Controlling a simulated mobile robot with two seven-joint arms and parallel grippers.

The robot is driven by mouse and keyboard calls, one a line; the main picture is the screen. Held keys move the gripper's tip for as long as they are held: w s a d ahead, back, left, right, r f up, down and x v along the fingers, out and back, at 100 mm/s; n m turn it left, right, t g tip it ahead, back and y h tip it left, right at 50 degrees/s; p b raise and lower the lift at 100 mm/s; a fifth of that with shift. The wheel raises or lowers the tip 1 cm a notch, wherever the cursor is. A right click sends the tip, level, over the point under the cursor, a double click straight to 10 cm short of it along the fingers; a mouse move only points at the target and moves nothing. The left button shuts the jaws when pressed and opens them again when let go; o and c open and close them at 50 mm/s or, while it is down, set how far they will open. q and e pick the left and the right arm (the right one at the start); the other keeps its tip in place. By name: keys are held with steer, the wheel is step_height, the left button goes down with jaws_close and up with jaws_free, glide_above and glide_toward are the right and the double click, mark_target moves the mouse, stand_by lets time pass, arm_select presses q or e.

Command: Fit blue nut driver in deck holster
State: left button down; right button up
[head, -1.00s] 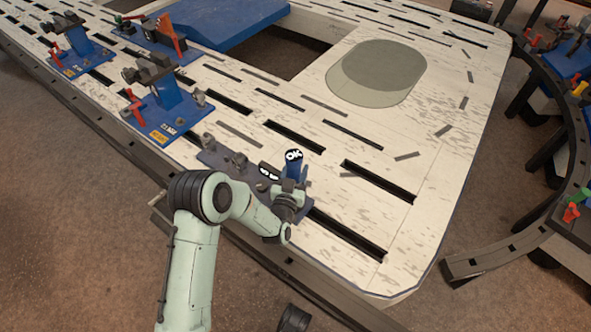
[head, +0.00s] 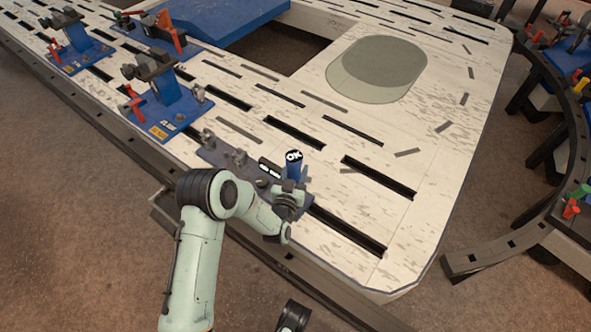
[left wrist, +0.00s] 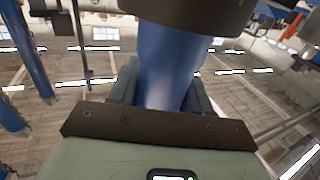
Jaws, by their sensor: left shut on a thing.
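The blue nut driver (head: 295,171) stands roughly upright in my left gripper (head: 290,188), with a black cap marked "OK" on top. In the left wrist view its blue shaft (left wrist: 168,65) runs between the two grey fingers (left wrist: 165,95), which are shut on it. The deck holster seems to be the grey-purple plate (head: 222,157) with small clips along the deck's near edge. The gripper and driver are over its right end. The driver's lower end is hidden, so I cannot tell whether it is seated.
Blue clamp fixtures with red handles (head: 163,115) stand on the slotted pale deck (head: 440,170) to the left. A dark rail (head: 100,120) runs along its near edge. The deck's right part is clear, with a grey-green oval (head: 378,68). A curved dark rack (head: 550,110) stands at the right.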

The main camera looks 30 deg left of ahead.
arm_select(q)
steer(key=shift+f, duration=0.6)
steer(key=shift+c, duration=2.1)
jaws_free()
steer(key=shift+f, duration=0.1)
